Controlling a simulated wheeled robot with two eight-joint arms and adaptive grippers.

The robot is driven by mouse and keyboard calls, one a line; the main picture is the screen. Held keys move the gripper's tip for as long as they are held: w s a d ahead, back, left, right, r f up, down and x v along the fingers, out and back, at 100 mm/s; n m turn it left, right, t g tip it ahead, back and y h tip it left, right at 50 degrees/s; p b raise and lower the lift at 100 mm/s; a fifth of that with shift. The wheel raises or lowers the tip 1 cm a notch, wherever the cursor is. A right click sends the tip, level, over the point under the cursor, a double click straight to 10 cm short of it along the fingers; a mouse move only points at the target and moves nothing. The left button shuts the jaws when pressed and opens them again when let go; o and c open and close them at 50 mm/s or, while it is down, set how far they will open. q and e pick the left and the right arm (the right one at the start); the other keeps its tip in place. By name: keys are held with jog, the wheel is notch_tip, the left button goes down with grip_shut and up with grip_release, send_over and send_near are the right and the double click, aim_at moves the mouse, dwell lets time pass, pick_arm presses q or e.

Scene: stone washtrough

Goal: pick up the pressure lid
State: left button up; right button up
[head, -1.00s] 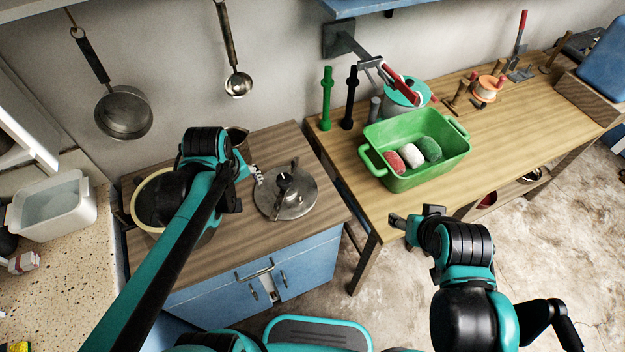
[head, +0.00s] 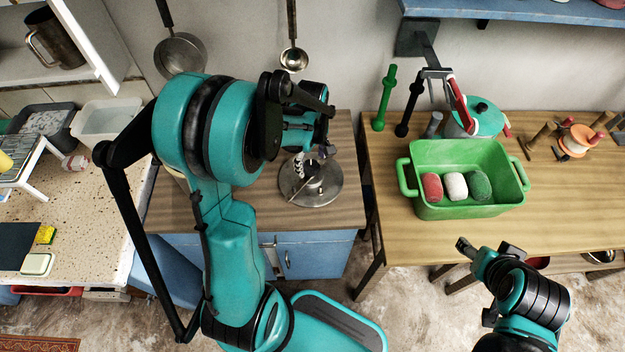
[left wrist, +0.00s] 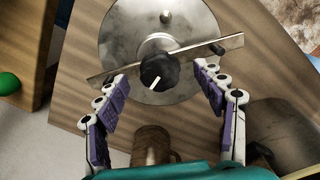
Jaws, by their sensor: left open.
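The pressure lid (head: 325,186) is a round grey metal disc lying on the wooden top of the blue cabinet. In the left wrist view the lid (left wrist: 127,40) has a flat bar across it and a black knob (left wrist: 159,71) in the middle. My left gripper (left wrist: 161,85) is open, with its purple-padded fingers spread on either side of the knob; I cannot tell how far above it they are. In the head view my left arm hides part of the cabinet top and most of the left gripper (head: 312,165). My right gripper (head: 483,246) is in front of the wooden table, away from the lid.
A green basin (head: 462,208) with several rolled cloths stands on the wooden table (head: 550,225) to the right. A brown mug (left wrist: 151,146) stands near the lid. A pan (head: 180,55) and a ladle (head: 293,58) hang on the wall behind.

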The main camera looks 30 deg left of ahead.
aim_at(311, 165)
pick_arm(q)
notch_tip(311, 165, down, 3)
jog(key=shift+a+f+b, duration=0.1)
jog(key=shift+a+b, duration=0.05)
jog(key=shift+b, duration=0.2)
jog(key=shift+c, duration=0.6)
grip_shut()
jog(key=shift+r, duration=0.2)
